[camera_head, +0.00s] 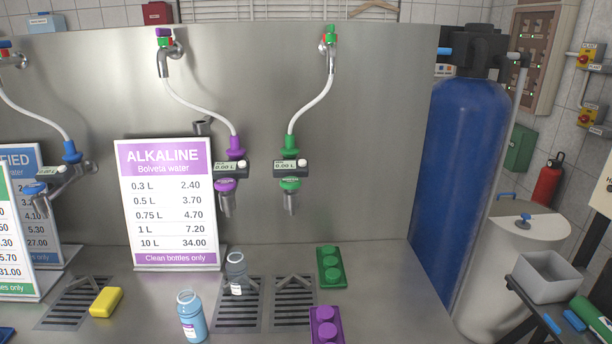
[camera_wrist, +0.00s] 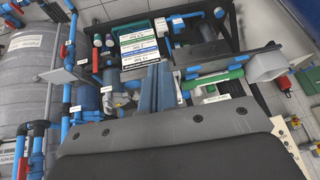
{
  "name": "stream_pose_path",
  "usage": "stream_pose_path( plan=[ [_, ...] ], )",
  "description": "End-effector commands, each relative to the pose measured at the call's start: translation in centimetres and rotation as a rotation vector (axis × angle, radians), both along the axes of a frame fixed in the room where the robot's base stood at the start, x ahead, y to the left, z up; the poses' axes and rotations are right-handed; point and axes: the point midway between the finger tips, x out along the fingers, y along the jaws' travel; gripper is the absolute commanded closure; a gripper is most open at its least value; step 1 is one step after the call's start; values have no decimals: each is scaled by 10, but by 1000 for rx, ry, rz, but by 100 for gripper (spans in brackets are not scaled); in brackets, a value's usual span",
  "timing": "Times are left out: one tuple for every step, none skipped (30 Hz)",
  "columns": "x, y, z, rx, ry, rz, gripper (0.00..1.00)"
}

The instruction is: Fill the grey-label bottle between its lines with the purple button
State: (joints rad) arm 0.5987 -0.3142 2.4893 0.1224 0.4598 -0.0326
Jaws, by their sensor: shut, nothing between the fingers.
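A dark grey translucent bottle (camera_head: 237,274) with a small pale label stands upright on the drain grate below the purple-collared spout (camera_head: 226,194); its fill lines are too small to make out. A light-blue bottle (camera_head: 191,318) with a white and purple label stands in front and to the left. My gripper (camera_wrist: 157,88) shows only in the wrist view, with its blue-grey fingers shut and empty, away from the bottles and the button block.
A yellow sponge (camera_head: 106,302) lies at the left. The ALKALINE price sign (camera_head: 168,205) stands behind the bottles. A green-collared spout (camera_head: 290,195) hangs to the right. The wrist view shows pipes and a dark frame with parts.

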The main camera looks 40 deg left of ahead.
Motion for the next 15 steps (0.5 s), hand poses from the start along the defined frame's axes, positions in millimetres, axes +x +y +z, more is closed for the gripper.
stream_pose_path(
  plan=[
    [6, -4, -4, 3, 2, -6, 100],
    [11, -6, -5, 2, 1, -6, 100],
    [19, -7, -7, -1, 0, 2, 100],
    [26, -7, -7, -4, -1, 13, 100],
    [36, -5, -6, -10, -3, 34, 100],
    [46, -1, -4, -18, -4, 59, 100],
    [53, 2, -2, -21, -6, 77, 100],
    [59, 5, -1, -25, -5, 96, 100],
    [68, 11, 2, -33, -7, 121, 100],
    [74, 15, 4, -36, -8, 139, 100],
    [79, 19, 6, -42, -8, 158, 100],
    [87, 25, 9, -48, -9, 184, 100],
    [93, 30, 11, -53, -9, 202, 100],
    [98, 35, 13, -58, -11, 222, 100],
    [105, 42, 17, -64, -12, 246, 100]
  ],
)
